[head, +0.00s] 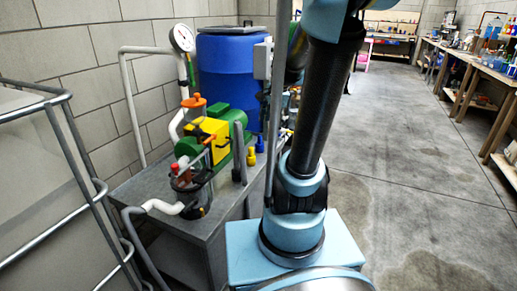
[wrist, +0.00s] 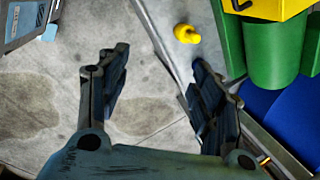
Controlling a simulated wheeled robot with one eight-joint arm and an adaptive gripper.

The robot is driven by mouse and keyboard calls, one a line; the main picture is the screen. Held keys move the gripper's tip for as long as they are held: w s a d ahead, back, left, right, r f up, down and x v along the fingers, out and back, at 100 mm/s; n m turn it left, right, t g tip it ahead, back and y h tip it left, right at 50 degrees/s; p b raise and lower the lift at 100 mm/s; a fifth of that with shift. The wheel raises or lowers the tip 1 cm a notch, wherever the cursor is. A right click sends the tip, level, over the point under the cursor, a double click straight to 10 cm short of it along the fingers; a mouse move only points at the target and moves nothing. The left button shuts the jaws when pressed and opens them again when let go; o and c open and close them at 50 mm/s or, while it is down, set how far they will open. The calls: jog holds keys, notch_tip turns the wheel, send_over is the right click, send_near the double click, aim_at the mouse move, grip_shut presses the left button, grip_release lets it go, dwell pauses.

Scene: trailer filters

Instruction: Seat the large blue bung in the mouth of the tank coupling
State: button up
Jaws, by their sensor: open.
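A blue bung (head: 260,144) stands upright at the back of the grey bench in the head view, just behind a yellow bung (head: 251,157). The yellow one also shows in the wrist view (wrist: 187,33), beyond my fingers and nearer the right one. In the head view my arm hides the gripper. I cannot tell for sure which fitting is the tank coupling.
The grey bench (head: 135,190) carries a green and yellow pump (head: 215,130), white pipes and a gauge (head: 182,38). A large blue drum (head: 228,70) stands behind. A railed tank (head: 30,170) is at left. The concrete floor (head: 400,160) to the right is clear.

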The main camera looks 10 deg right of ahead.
jog(key=w+d+m, duration=0.2)
jog(key=w+m, duration=0.4)
jog(key=w, duration=0.4)
jog(key=m+y, duration=0.1)
jog(key=m, duration=0.6)
send_near(260, 138)
jog(key=shift+t, duration=0.3)
jog(key=x, duration=0.2)
jog(key=w+x, duration=0.1)
jog(key=x, duration=0.2)
jog(key=shift+a, duration=0.15)
jog(key=shift+d+x, duration=0.1)
jog(key=shift+x, duration=1.35)
jog(key=shift+d+x, duration=0.15)
jog(key=shift+x, duration=1.3)
jog(key=shift+s+f, duration=0.1)
jog(key=c, duration=1.1)
